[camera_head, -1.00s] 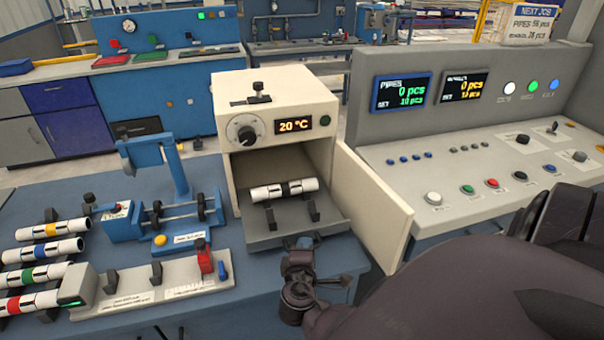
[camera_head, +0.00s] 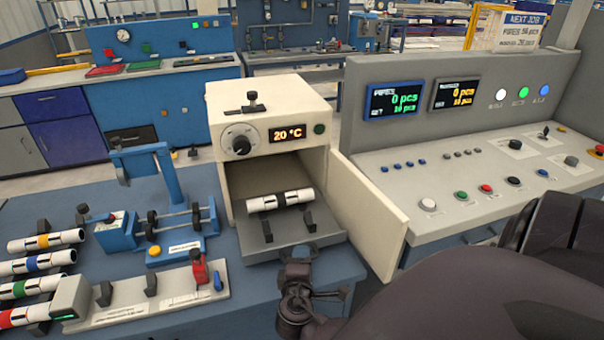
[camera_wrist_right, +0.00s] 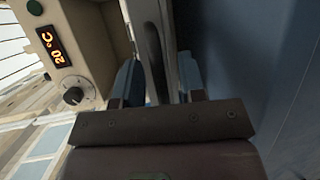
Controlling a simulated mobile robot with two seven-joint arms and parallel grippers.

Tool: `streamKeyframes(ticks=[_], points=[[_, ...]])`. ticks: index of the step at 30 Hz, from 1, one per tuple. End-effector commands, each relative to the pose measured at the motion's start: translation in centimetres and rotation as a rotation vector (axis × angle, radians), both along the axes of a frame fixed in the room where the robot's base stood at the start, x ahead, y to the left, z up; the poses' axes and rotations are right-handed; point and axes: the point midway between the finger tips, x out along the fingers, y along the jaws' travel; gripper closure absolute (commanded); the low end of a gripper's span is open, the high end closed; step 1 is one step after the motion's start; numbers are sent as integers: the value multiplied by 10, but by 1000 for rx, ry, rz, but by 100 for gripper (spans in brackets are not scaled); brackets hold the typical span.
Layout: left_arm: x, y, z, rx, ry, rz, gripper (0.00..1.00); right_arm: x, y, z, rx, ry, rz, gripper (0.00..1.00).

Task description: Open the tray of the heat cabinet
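The cream heat cabinet (camera_head: 219,113) stands mid-table with its door (camera_head: 368,215) swung open to the right. Its grey tray (camera_head: 262,247) reaches out of the front, and a white pipe with black bands (camera_head: 291,199) lies across its holders. My right gripper (camera_head: 299,252) is at the tray's front edge. In the right wrist view my right gripper (camera_wrist_right: 161,82) has its blue fingers on both sides of a grey bar (camera_wrist_right: 150,40), apparently the tray's handle, and looks shut on it. The contact itself is partly hidden. My left gripper is not in view.
A blue fixture (camera_head: 154,170) and a grey holder with a red clamp (camera_head: 150,300) stand left of the cabinet. Several banded pipes (camera_head: 40,262) lie at far left. A control console (camera_head: 470,175) stands right, beyond the open door. My right arm covers the lower right.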

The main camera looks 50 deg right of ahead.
Motion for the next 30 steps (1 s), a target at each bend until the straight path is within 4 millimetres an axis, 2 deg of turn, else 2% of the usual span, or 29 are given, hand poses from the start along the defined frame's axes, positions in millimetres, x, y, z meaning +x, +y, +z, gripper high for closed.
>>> streamKeyframes(ticks=[5,19,24,30], points=[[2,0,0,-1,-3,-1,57,-8,10,1,2,2,0,63],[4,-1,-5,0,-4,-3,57,-56,70,15,3,1,0,63],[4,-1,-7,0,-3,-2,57,-64,81,18,2,1,0,63],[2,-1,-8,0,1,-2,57,-66,84,20,0,0,-1,63]])
